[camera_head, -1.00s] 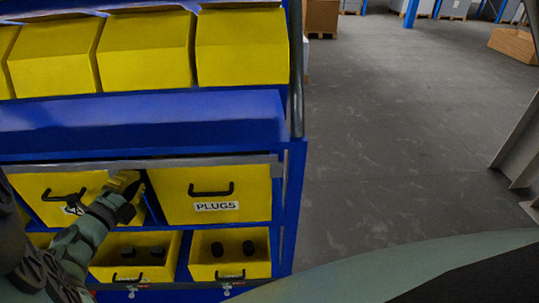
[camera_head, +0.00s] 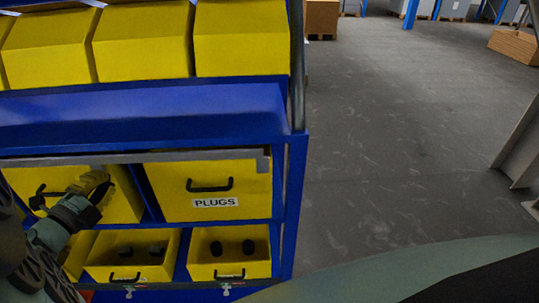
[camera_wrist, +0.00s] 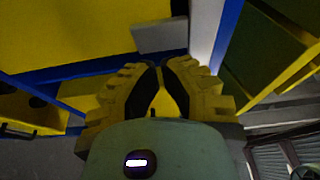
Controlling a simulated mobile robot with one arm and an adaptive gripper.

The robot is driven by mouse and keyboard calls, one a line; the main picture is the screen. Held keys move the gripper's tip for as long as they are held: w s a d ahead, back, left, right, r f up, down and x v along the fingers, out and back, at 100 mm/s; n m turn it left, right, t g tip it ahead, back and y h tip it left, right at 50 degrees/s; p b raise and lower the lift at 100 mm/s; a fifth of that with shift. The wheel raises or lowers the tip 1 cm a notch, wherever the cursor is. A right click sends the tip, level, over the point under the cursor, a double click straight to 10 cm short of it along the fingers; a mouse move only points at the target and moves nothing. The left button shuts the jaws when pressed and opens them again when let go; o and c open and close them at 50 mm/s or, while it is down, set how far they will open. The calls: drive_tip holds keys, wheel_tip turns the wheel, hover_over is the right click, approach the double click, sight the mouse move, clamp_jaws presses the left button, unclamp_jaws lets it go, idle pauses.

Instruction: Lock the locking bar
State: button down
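The locking bar (camera_head: 190,156) is a long grey strip running level across the tops of the two upper yellow drawers on the blue cart. Its right end has a short downward piece near the cart's right post. My gripper (camera_head: 97,180) has yellow fingers and is in front of the left upper drawer (camera_head: 122,202), just below the bar. In the wrist view, its fingertips (camera_wrist: 160,66) come together with nothing visible held. A grey plate (camera_wrist: 160,37) just beyond the tips looks like part of the bar. Whether the fingers touch it I cannot tell.
The PLUGS drawer (camera_head: 250,190) with a black handle is right of my gripper. Open yellow bins (camera_head: 205,270) with dark parts are below. Closed yellow bins (camera_head: 240,40) are above the blue shelf. The grey floor (camera_head: 400,150) right of the cart is clear.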

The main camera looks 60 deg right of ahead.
drive_tip(key=v, duration=0.9)
drive_tip(key=shift+s+a, duration=0.2)
drive_tip(key=shift+a, duration=0.15)
